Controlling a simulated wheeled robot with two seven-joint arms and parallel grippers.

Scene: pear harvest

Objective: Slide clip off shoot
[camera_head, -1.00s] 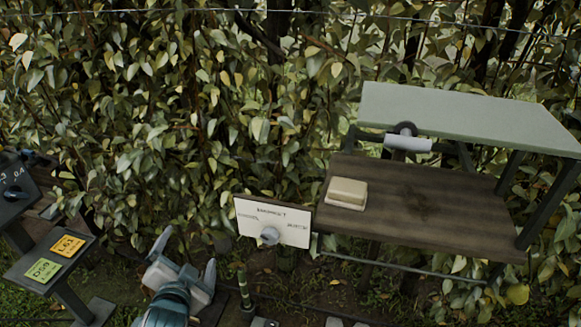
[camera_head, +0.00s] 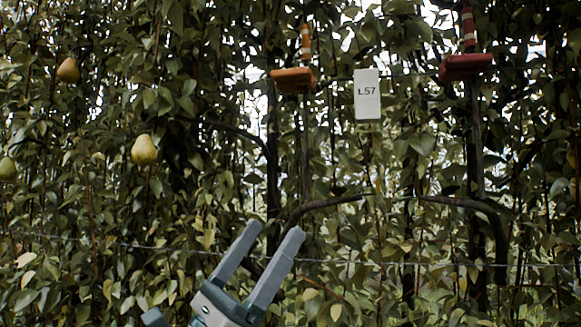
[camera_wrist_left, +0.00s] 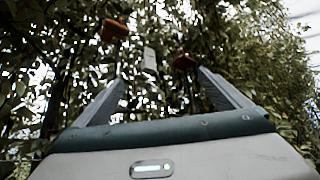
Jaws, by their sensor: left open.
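An orange clip (camera_head: 293,80) sits high on a thin upright shoot in the upper middle of the head view, with a striped orange-and-white piece standing above it. A dark red clip (camera_head: 466,67) with a similar striped piece is on another shoot at the upper right. Both show small in the left wrist view, the orange one (camera_wrist_left: 115,30) at left and the red one (camera_wrist_left: 184,62) at centre right. My left gripper (camera_head: 275,229) is open and empty, fingers pointing up, below the orange clip in the picture. My right gripper is out of view.
A white tag reading L57 (camera_head: 367,95) hangs between the clips. Pears (camera_head: 144,150) hang at the left. Dense leaves, dark branches (camera_head: 335,203) and a thin horizontal wire (camera_head: 400,262) lie around the fingers.

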